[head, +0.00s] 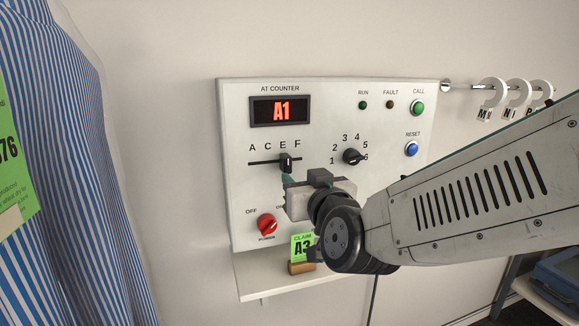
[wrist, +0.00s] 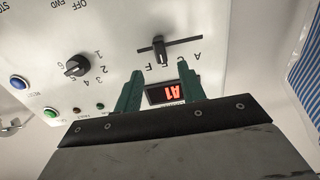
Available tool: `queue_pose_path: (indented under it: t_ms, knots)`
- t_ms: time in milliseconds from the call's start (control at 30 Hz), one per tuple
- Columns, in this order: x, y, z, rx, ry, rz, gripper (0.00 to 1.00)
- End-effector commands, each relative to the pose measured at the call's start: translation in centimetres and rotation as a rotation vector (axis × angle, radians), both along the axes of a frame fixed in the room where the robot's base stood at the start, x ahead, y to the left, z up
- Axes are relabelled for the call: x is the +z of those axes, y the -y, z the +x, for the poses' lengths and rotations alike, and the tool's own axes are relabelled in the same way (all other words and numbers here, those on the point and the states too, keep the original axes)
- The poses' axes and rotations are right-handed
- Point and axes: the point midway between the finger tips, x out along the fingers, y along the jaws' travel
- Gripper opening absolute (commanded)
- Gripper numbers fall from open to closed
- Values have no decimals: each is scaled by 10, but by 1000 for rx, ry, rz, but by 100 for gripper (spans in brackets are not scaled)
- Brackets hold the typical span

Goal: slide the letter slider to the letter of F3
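The letter slider (head: 286,162) is a dark upright knob on a horizontal slot under the letters A, C, E, F. It stands close to E, left of F. In the wrist view, which is turned upside down, the slider knob (wrist: 158,47) lies just beyond and between the fingertips. My gripper (wrist: 159,70) is open, with its two green fingers apart and nothing held. In the head view, my gripper (head: 287,181) is just below the slider, partly hidden by its own body. The red display (head: 281,111) reads A1.
The white panel (head: 228,140) also has a number knob (head: 352,156), a red power knob (head: 267,225), a green call button (head: 417,107) and a blue reset button (head: 411,149). A green claim card (head: 302,247) reading A3 stands below. A striped shirt (head: 70,190) hangs at left.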

Motion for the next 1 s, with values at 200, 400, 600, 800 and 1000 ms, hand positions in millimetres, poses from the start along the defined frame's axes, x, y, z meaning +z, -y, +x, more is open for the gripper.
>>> queue_pose_path:
  t_ms: [200,400,600,800,1000]
  knots:
    - [2,-7,23,-7,19,1,40]
    - [1,-16,54,-8,18,2,40]
    - [2,-21,72,-7,19,3,40]
    - [2,-22,75,-6,18,3,40]
    - [2,-22,75,-6,19,3,15]
